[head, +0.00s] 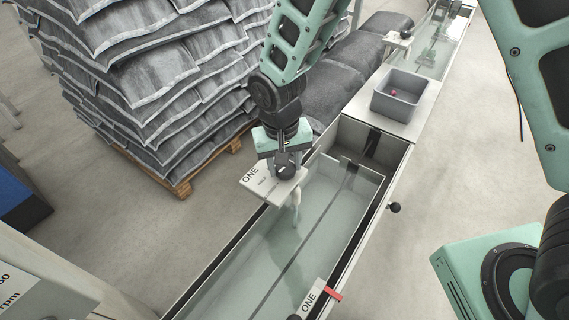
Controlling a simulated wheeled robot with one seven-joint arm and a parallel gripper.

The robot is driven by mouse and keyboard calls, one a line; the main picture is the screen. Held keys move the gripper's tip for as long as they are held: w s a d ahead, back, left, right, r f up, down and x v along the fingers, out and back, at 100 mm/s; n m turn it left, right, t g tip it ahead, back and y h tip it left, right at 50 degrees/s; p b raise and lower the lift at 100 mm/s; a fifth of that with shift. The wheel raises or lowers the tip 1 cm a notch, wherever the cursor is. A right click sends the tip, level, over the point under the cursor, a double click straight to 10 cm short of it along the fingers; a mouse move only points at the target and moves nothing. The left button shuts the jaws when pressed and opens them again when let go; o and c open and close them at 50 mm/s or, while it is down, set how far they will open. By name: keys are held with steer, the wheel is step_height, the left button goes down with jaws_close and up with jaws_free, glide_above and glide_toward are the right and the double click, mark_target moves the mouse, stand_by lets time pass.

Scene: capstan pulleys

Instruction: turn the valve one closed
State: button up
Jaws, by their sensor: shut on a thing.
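A white plate lettered ONE (257,180) sits at the left edge of a long glass-walled tank (290,262), with a pale spout (296,205) hanging below it into the tank. My gripper (285,163) points down over the plate's far right part. It is shut on the dark handle of valve one (283,171). The jaws and my wrist hide most of the handle, so its angle is hard to tell. Smaller print on the plate is partly covered and too small to read.
A second label ONE (311,297) with a red tab (333,292) is on the tank's near end. A black ball knob (394,207) sticks out on the right. A grey bin (398,95) stands beyond the tank.

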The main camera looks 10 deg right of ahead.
mark_target(281, 169)
steer(key=shift+n, duration=0.6)
steer(key=o, duration=1)
steer(key=shift+c, duration=0.2)
steer(key=shift+r, duration=0.15)
step_height(281, 169, up, 17)
steer(key=a+b, duration=0.1)
steer(key=b, duration=0.3)
steer(key=shift+s, duration=0.2)
